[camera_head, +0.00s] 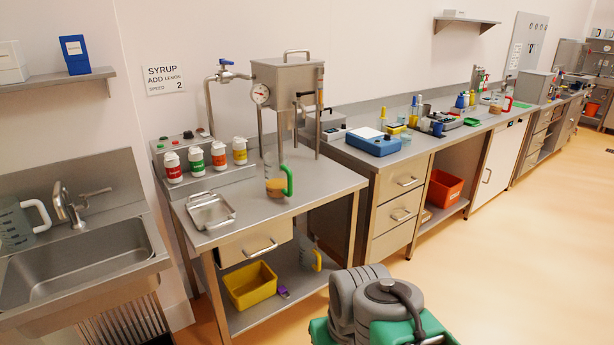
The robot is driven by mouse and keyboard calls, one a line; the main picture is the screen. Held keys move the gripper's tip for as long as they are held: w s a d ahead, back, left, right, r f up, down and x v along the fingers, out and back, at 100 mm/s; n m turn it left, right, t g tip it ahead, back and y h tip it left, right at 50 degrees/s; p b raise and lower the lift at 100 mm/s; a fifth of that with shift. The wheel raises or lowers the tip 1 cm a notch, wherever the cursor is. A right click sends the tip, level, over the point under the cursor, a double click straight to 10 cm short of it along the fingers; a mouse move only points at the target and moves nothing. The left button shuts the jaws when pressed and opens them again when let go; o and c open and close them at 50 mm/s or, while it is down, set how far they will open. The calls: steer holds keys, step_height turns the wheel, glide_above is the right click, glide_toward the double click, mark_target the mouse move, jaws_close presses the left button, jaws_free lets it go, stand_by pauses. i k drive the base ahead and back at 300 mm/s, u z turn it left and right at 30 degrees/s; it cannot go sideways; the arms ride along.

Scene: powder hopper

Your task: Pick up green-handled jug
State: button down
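The green-handled jug (274,187) stands upright on the steel table, below the powder hopper (287,85). It is clear, with orange-brown contents low inside, and its green handle is on the right side. My gripper is not in view. Only grey and green parts of my own body show at the bottom of the picture, apart from the jug and in front of the table.
A metal tray (211,212) and red, green and yellow-labelled bottles (196,160) stand left of the jug. Hopper legs rise around it. A yellow-handled jug (308,256) and yellow bin (250,286) sit on the lower shelf. The floor at right is clear.

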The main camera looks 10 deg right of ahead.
mark_target(278, 175)
steer(key=z, duration=0.25)
steer(key=k, duration=0.35)
steer(key=z, duration=0.6)
steer(key=i, duration=0.3)
steer(key=u, duration=1.15)
steer(key=i, duration=1.35)
steer(key=u, duration=1.6)
steer(key=i, duration=0.25)
steer(key=u, duration=0.2)
